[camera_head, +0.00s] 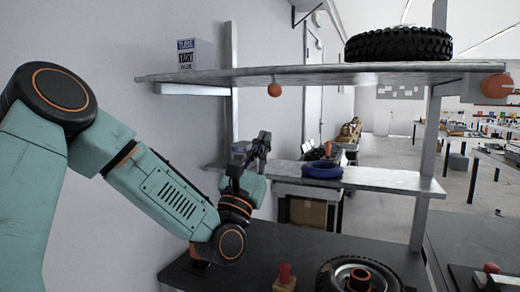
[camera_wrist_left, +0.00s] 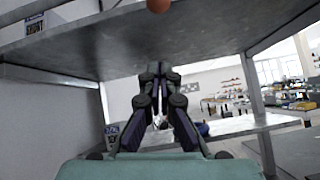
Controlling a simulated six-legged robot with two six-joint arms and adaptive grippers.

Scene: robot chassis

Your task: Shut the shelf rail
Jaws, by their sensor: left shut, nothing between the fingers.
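The upper shelf board (camera_head: 310,75) runs across the head view, with an orange ball knob (camera_head: 274,90) at its front edge and another orange knob (camera_head: 497,86) at its right end. A pale strip (camera_head: 192,90) sits under its left end. I cannot tell which part is the rail. My left gripper (camera_head: 264,140) is below the upper shelf and the first knob, apart from both, its fingers pointing up. In the left wrist view the gripper (camera_wrist_left: 157,78) is shut and empty, under the shelf's underside (camera_wrist_left: 160,42), with an orange knob (camera_wrist_left: 159,5) above. My right gripper is not in view.
A black tyre (camera_head: 398,44) and a box (camera_head: 196,54) stand on the upper shelf. A blue ring (camera_head: 322,169) lies on the lower shelf (camera_head: 390,182). A wheel (camera_head: 335,278) and a red-topped block (camera_head: 285,275) are on the dark bench. Metal posts (camera_head: 428,150) flank the shelves.

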